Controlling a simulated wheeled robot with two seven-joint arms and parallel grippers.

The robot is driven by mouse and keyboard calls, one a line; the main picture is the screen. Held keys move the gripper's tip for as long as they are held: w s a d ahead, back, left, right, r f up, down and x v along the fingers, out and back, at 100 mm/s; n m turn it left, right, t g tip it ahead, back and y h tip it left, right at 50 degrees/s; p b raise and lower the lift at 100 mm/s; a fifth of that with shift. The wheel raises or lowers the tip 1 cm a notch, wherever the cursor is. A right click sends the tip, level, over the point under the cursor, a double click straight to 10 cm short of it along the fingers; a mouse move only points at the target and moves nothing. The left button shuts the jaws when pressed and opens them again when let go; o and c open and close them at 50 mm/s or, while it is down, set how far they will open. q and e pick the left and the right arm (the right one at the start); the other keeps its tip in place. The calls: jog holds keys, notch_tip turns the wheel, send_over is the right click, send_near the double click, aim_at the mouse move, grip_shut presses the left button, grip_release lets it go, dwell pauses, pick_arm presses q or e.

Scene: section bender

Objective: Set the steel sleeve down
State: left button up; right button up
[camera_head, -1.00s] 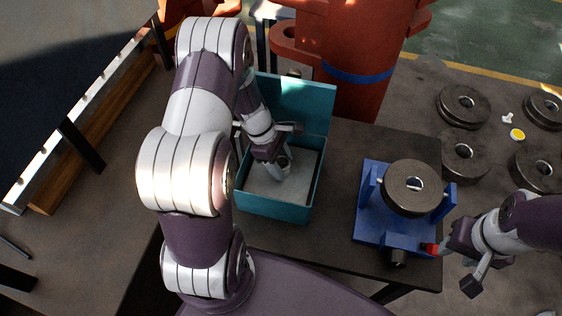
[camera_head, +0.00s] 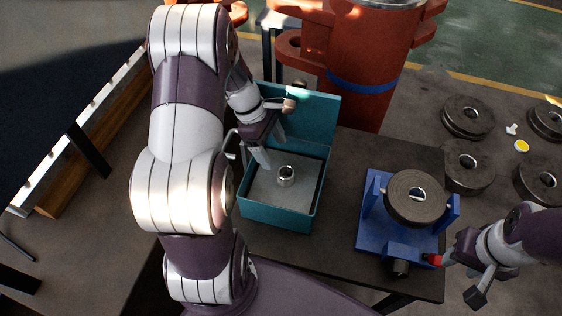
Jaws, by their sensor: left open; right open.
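The steel sleeve (camera_head: 286,176) is a small silvery ring. My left gripper (camera_head: 264,160) is open and empty, above the left part of the box. It is apart from the sleeve, to its upper left. My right gripper (camera_head: 456,276) is open at the lower right, beside the blue bender fixture (camera_head: 378,232). A red-tipped part (camera_head: 432,259) of the fixture lies near its fingers.
A dark steel roller (camera_head: 416,197) sits on the blue fixture. The box and the fixture share a dark table (camera_head: 345,190), with free room between them. A red machine column (camera_head: 350,105) stands behind. Several dark rollers (camera_head: 467,118) lie on the floor at right.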

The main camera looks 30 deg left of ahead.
pick_arm(q)
jog(key=s+d+r+m+y, duration=0.2)
jog(key=s+d+m, duration=0.2)
jog(key=m, duration=0.5)
jog(key=s+d+r+m+t+y, duration=0.1)
jog(key=s+d+m, duration=0.4)
jog(key=m, duration=0.5)
notch_tip(320, 180, up, 3)
jog(key=shift+d+f+m+y, duration=0.2)
jog(key=shift+d+m+y, duration=0.1)
jog(key=shift+y, duration=0.5)
jog(key=shift+s, duration=0.1)
